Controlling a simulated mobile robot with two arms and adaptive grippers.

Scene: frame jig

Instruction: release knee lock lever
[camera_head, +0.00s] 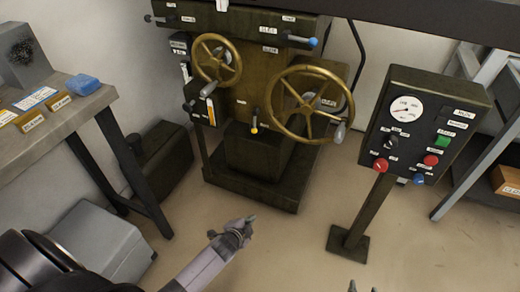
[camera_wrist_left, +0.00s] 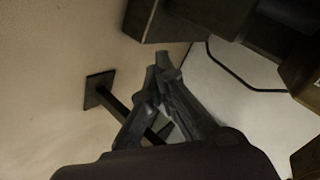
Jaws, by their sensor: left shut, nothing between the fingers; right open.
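A dark olive machine (camera_head: 250,165) with two brass handwheels stands against the wall in the head view. Labels are too small to read, so I cannot tell which is the knee lock lever. My left gripper (camera_head: 248,219) is shut and empty, in front of and apart from the machine's base; it also shows in the left wrist view (camera_wrist_left: 162,62). My right gripper (camera_head: 362,287) is open, mostly cut off at the bottom edge.
A control pedestal (camera_head: 422,125) with a gauge and buttons stands to the right. A workbench (camera_head: 75,108) is at left, with grey (camera_head: 98,240) and dark (camera_head: 160,158) boxes nearby. A shelf (camera_head: 490,135) is far right. Floor before the machine is clear.

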